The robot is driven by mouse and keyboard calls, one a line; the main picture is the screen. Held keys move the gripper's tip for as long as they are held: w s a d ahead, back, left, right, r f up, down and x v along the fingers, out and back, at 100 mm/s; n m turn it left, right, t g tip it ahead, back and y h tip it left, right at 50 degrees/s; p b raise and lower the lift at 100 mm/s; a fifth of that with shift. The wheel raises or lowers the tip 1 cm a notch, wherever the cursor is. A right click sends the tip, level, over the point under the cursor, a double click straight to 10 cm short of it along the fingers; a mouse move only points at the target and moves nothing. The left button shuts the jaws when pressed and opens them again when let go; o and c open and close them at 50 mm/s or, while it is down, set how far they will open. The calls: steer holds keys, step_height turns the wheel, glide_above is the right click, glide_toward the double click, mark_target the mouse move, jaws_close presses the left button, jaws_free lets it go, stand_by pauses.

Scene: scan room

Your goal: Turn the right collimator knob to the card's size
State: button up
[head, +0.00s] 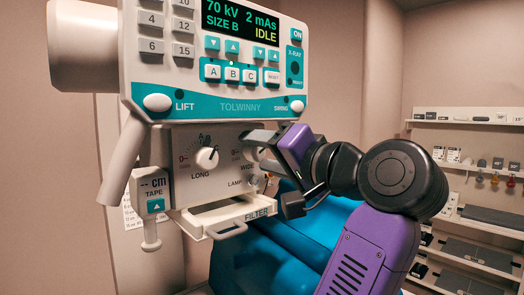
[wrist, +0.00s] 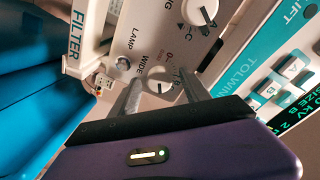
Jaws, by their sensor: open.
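The right collimator knob (wrist: 158,80), marked WIDE, is white and round with a dark pointer line. In the wrist view it sits between the two fingers of my gripper (wrist: 161,88). The fingers are open, one on each side of it; I cannot tell whether they touch it. In the head view my gripper (head: 262,149) is at the right of the collimator panel (head: 184,172) and hides most of that knob. The left knob (head: 207,157), marked LONG, also shows in the wrist view (wrist: 198,11). I cannot make out a size card with certainty.
The control console (head: 212,60) above reads 70 kV, 2 mAs, SIZE B, IDLE. The filter tray (head: 226,217) sticks out below the panel, and a tape unit (head: 155,196) hangs at its left. A blue padded surface (head: 290,240) lies below. Shelves (head: 470,180) stand at the right.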

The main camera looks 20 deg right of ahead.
steer(key=shift+c, duration=0.4)
jaws_close()
steer(key=shift+n, duration=0.4)
steer(key=shift+d+f+n+b, duration=0.1)
steer(key=shift+n+b, duration=0.2)
steer(key=shift+n, duration=0.7)
steer(key=n, duration=0.2)
steer(key=shift+n, duration=0.4)
steer(key=n+b, duration=0.1)
steer(key=n, duration=0.4)
steer(key=shift+y, duration=0.4)
steer(key=shift+n, duration=0.3)
